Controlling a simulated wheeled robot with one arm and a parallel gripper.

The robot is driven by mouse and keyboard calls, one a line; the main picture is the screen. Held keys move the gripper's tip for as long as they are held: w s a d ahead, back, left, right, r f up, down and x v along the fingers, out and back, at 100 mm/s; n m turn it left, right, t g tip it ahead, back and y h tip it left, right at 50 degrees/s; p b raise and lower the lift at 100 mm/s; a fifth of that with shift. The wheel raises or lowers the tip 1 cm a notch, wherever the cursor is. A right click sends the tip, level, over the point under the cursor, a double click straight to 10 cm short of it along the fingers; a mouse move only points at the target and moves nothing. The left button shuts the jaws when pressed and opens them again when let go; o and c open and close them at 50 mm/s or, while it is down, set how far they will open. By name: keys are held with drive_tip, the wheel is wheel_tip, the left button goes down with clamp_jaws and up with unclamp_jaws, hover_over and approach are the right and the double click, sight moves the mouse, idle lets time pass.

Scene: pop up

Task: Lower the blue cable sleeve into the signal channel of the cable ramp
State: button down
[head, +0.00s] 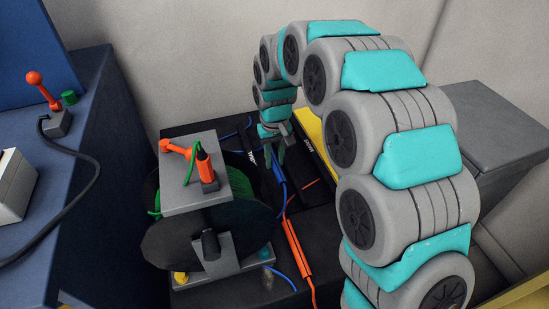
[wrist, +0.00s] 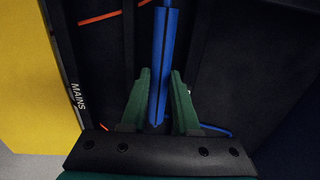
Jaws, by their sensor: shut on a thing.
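The blue cable sleeve (wrist: 158,60) is a long split tube between the green fingers of my gripper (wrist: 160,76), which is shut on it. In the head view, my gripper (head: 275,152) is at the far end of the arm, and part of the sleeve (head: 279,173) shows below it. The black cable ramp (head: 310,165) lies under it, with a "MAINS" label beside its yellow edge. In the wrist view, the sleeve runs lengthwise between two dark ridges of the ramp (wrist: 203,35). I cannot tell its height above the channel floor. The signal label is not readable.
A reel of green cable (head: 215,225) with a grey top plate stands left of the ramp. An orange sleeve (head: 297,248) lies in front, on an orange cable. A blue cable (head: 285,280) runs nearby. A blue bench (head: 85,170) is at left and a grey box (head: 485,130) at right.

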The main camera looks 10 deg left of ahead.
sight(274, 177)
drive_tip(key=shift+f+b, duration=0.65)
drive_tip(key=shift+f, duration=1.85)
idle(1.2)
drive_tip(key=c, duration=0.6)
unclamp_jaws()
drive_tip(key=shift+r, duration=0.15)
